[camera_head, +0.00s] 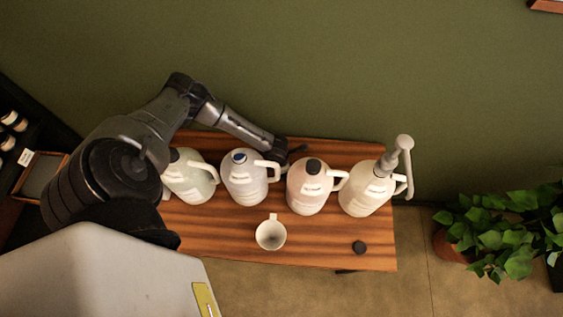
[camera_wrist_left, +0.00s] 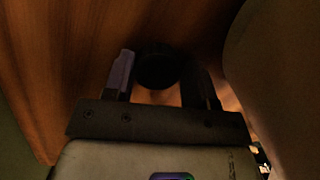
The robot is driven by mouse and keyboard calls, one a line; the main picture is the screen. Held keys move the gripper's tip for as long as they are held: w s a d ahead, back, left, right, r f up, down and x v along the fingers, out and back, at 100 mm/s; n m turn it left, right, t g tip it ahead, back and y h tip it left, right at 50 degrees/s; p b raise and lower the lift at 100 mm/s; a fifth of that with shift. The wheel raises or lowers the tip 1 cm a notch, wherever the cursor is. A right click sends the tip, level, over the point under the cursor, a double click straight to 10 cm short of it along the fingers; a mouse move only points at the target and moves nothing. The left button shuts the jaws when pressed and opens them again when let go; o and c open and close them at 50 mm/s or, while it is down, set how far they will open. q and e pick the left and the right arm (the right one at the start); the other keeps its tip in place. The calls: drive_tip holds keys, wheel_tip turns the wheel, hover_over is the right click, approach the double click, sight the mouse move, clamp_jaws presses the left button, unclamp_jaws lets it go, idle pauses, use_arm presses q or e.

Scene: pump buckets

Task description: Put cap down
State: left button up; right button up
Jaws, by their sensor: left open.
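My left gripper (camera_head: 296,151) is behind the jugs, near the table's back edge, between the second and third jugs. It is low over the wood and partly hidden in the head view. In the left wrist view the gripper (camera_wrist_left: 158,80) is open, with a dark round cap (camera_wrist_left: 154,64) between its fingers, at the wooden table top (camera_wrist_left: 60,60). Shadow hides whether the fingers touch the cap. Another black cap (camera_head: 359,247) lies at the table's front right. My right gripper is not in view.
White jugs stand in a row: the first (camera_head: 190,180), the second with a blue top (camera_head: 245,183), the third with a dark cap (camera_head: 306,190), and one with a pump (camera_head: 365,196). A white cup (camera_head: 270,235) stands in front. A plant (camera_head: 500,232) is at right.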

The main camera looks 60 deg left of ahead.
use_arm(q)
drive_tip(key=shift+s+a+f, duration=0.25)
wheel_tip(320, 180, up, 13)
drive_tip(key=shift+s+r, duration=0.15)
drive_tip(key=shift+s, duration=0.3)
idle(0.6)
